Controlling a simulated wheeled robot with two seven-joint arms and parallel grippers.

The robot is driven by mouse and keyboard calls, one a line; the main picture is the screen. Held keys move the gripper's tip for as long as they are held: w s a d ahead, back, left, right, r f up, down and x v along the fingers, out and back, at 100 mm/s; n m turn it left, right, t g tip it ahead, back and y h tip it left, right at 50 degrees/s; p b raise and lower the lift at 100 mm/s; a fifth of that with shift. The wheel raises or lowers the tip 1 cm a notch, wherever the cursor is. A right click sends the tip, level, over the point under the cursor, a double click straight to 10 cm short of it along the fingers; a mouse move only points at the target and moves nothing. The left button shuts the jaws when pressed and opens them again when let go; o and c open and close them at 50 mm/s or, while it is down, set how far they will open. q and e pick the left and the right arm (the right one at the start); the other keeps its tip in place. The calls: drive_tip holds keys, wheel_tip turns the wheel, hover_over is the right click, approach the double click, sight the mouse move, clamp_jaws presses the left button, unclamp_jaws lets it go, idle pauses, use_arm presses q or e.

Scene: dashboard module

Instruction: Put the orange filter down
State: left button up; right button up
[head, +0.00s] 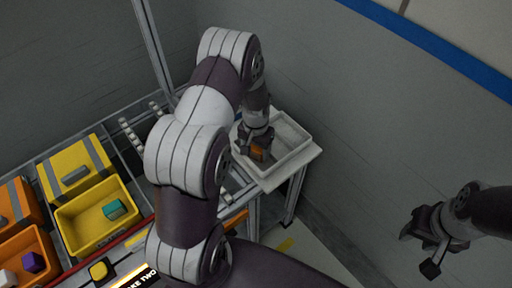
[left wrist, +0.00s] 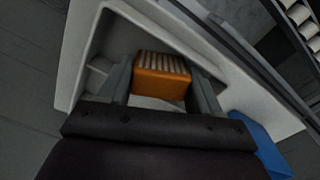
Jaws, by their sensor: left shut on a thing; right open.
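The orange filter (left wrist: 161,78) is a small block with a ribbed pale top, seen between my left gripper's fingers in the left wrist view. My left gripper (left wrist: 160,88) is shut on it. I cannot tell whether the filter touches the tray floor. My right gripper (head: 426,250) is open and empty at the right, over the floor.
The white tray stands on a small pale table by the grey wall. At the left, a yellow bin (head: 73,227) holds a teal block (head: 115,209), and an orange bin (head: 12,252) holds a purple block (head: 33,262). A blue object (left wrist: 258,142) shows beside the tray.

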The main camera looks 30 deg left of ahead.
sight(257, 150)
use_arm(q)
drive_tip(key=shift+s+f, duration=0.1)
drive_tip(key=shift+f, duration=0.05)
drive_tip(key=o, duration=0.8)
drive_tip(key=shift+c, duration=0.2)
wheel_tip(257, 150, up, 13)
drive_tip(key=s+d+r, duration=0.1)
drive_tip(key=s+d, duration=0.3)
drive_tip(key=s, duration=0.2)
drive_tip(key=s+d+r+t, duration=0.1)
drive_tip(key=s+d+r, duration=0.1)
drive_tip(key=s+d, duration=0.2)
drive_tip(key=s, duration=0.3)
drive_tip(key=shift+s+d+r+b, duration=0.15)
drive_tip(key=shift+s+r+b, duration=0.05)
drive_tip(key=shift+b, duration=0.1)
